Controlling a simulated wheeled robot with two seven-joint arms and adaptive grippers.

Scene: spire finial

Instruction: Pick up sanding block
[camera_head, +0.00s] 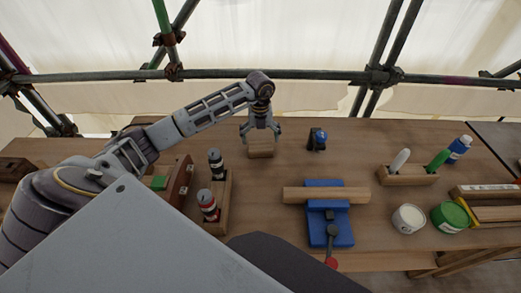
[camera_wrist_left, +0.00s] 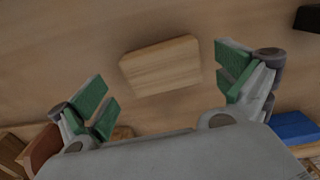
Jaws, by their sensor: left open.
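A light wooden block, which looks like the sanding block (camera_head: 261,148), lies on the workbench near its back edge in the head view. In the left wrist view the block (camera_wrist_left: 162,65) lies flat ahead of the fingers, in the gap between them. My left gripper (camera_head: 261,132) points down at the block from above. Its green-padded fingers (camera_wrist_left: 168,87) are spread wide, with nothing between them in their grasp. In the head view the fingertips reach close to the block's sides; I cannot tell if they touch. My right gripper is not in view.
Right of the block stands a small black and blue item (camera_head: 317,139). A blue vise (camera_head: 330,225) holds a wooden bar (camera_head: 326,195). Left, a wooden holder carries two bottles (camera_head: 215,163), beside a wooden box (camera_head: 178,183). Tins (camera_head: 409,218) and a marker rack (camera_head: 407,177) stand right.

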